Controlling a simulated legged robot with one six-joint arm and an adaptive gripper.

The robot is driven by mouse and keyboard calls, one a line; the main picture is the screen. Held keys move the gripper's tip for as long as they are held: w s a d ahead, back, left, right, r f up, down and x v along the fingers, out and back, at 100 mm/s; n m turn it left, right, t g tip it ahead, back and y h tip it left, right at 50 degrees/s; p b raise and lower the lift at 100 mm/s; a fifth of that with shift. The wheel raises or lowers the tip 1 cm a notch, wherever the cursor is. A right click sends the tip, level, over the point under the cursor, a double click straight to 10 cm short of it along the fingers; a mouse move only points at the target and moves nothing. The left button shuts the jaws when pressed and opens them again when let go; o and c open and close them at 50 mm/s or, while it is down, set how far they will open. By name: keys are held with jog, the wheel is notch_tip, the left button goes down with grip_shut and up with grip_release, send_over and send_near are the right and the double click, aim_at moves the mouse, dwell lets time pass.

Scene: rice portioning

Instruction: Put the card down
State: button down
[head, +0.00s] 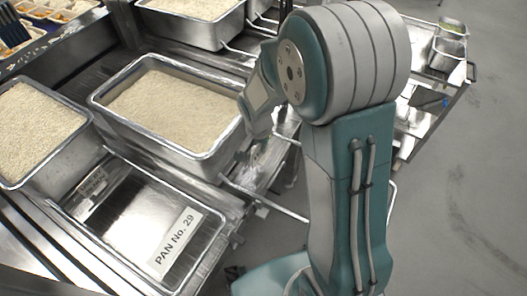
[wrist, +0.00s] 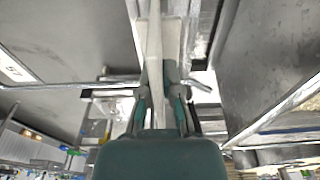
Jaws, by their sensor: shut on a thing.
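My gripper (wrist: 160,103) shows in the wrist view with its teal fingers shut on a pale thin strip, which looks like the card (wrist: 155,50) seen nearly edge-on. The card runs away from the fingers toward the top of that view; its face and any print cannot be read. In the head view my arm hides the gripper and I cannot make out the card there.
A flat metal pan (head: 117,225) with a "PAN No. 29" label (head: 174,243) is at the lower left. Rice pans (head: 187,159) and (head: 58,177) stand beyond it. A metal cart (head: 430,110) is at the right. Grey floor (head: 470,210) is clear.

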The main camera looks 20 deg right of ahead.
jog(key=w+f, duration=0.1)
jog(key=w+d+f, duration=0.1)
jog(key=f, duration=0.1)
jog(key=shift+w+d, duration=0.1)
jog(key=shift+d, duration=0.05)
jog(key=shift+f, duration=1.65)
jog(key=c, duration=0.8)
grip_release()
